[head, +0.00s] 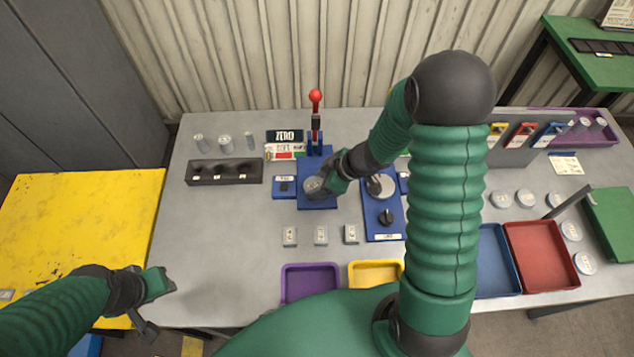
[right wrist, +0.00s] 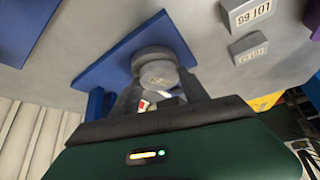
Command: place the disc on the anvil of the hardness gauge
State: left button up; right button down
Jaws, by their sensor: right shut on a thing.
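The hardness gauge (head: 316,150) has a blue base and a lever with a red knob, at the back of the grey bench. In the right wrist view its blue base plate (right wrist: 100,68) carries a round grey anvil (right wrist: 150,54). My right gripper (head: 322,186) is over the front of this base, shut on a grey disc (right wrist: 160,74). The disc lies between the fingertips, overlapping the anvil in the picture; I cannot tell whether they touch. My left gripper (head: 160,304) is open and empty over the bench's front left edge.
Purple (head: 310,270), yellow and red trays (head: 540,250) line the front. The bench's left front is clear.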

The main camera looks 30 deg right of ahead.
aim_at(317, 183)
jog(key=shift+s+d+f, duration=0.15)
jog(key=shift+d+f, duration=0.05)
jog(key=shift+f, duration=0.15)
jog(key=c, duration=0.8)
grip_release()
jog(key=shift+s+d+f, duration=0.1)
jog(key=shift+s+f, duration=0.05)
jog(key=shift+s, duration=0.05)
jog(key=shift+o, duration=1.1)
jog(key=shift+f, duration=0.15)
jog(key=r, duration=0.1)
jog(key=d+r+p, duration=0.1)
jog(key=r, duration=0.1)
jog(key=r+p, duration=0.1)
jog(key=shift+s+d+r, duration=0.25)
jog(key=shift+s+r, duration=0.1)
jog(key=shift+r, duration=0.05)
jog(key=p+v, duration=0.3)
jog(key=v, duration=0.5)
jog(key=w+r+m+t+h, duration=0.2)
jog(key=w+r+m+h, duration=0.2)
jog(key=w, duration=0.1)
jog(key=s+a+f+m+g, duration=0.1)
jog(key=s+a+m+g, duration=0.3)
jog(key=s+a, duration=0.4)
jog(key=s, duration=0.3)
jog(key=shift+s+a+f, duration=0.25)
jog(key=shift+s, duration=0.1)
